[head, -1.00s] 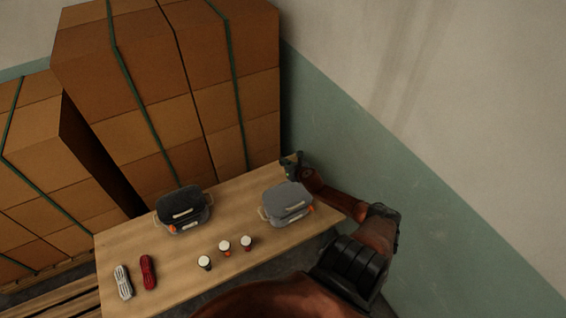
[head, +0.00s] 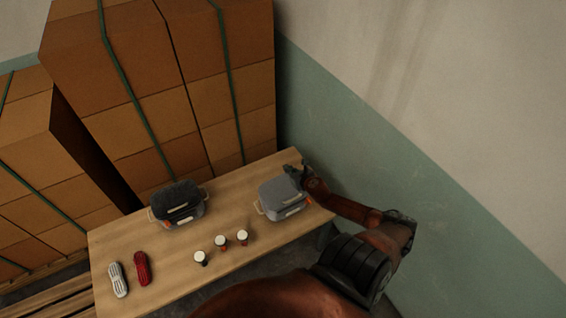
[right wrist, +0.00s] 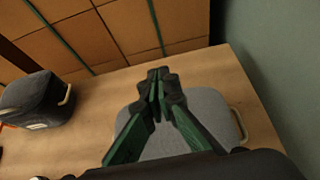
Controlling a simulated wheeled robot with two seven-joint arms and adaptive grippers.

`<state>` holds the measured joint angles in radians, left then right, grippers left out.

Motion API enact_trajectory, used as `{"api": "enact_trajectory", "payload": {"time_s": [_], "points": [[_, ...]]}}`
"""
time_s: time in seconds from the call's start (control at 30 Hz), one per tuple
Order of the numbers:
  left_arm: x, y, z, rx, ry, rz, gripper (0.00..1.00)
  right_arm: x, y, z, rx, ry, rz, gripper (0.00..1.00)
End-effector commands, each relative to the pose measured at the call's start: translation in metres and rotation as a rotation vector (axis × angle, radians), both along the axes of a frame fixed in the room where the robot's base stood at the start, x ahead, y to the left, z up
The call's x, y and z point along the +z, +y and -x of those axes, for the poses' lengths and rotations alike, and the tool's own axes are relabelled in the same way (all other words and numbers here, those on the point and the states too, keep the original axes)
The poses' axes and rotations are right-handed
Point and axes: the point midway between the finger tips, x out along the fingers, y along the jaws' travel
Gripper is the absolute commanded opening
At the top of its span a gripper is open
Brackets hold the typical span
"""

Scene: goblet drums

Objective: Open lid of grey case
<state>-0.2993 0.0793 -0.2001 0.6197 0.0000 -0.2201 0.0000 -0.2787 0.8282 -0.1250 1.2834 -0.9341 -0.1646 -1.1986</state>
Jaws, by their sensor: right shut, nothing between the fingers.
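The grey case (head: 282,198) sits on the right part of the wooden table, and its lid looks closed. In the right wrist view its lid (right wrist: 207,122) lies under and behind my gripper fingers. My right gripper (head: 293,169) is shut and empty at the far right edge of the case; whether it touches the lid is unclear. In the right wrist view its green and black fingers (right wrist: 158,80) are together, pointing past the case's edge. My left gripper is not in view.
A dark case (head: 177,204) stands on the table (head: 230,195) left of the grey one. Small white-topped jars (head: 221,241) stand in front. Grey (head: 118,279) and red (head: 142,268) bundles lie at the left front. Stacked boxes (head: 150,90) and a wall (head: 400,170) bound the table.

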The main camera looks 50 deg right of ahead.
Motion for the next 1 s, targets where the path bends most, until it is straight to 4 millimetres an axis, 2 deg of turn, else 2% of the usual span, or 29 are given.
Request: {"api": "enact_trajectory", "payload": {"time_s": [0.1, 0.3, 0.43, 0.73, 0.87, 1.0], "points": [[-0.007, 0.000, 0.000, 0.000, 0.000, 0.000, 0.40, -0.007, 0.013, 0.020, 0.005, 0.001, -0.003, 0.00], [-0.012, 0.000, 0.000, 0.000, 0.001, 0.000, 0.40, -0.010, 0.022, 0.042, 0.005, -0.002, -0.001, 0.00], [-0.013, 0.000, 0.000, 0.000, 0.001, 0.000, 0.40, -0.010, 0.024, 0.048, 0.003, -0.001, -0.001, 0.00], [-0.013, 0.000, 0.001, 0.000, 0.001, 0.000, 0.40, -0.008, 0.029, 0.048, -0.025, -0.026, -0.034, 0.00], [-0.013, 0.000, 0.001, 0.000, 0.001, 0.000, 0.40, 0.002, 0.055, 0.050, -0.209, -0.164, -0.239, 0.00], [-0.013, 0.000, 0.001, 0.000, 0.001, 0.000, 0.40, 0.012, 0.098, 0.075, -0.620, -0.392, -0.672, 0.00]]}}
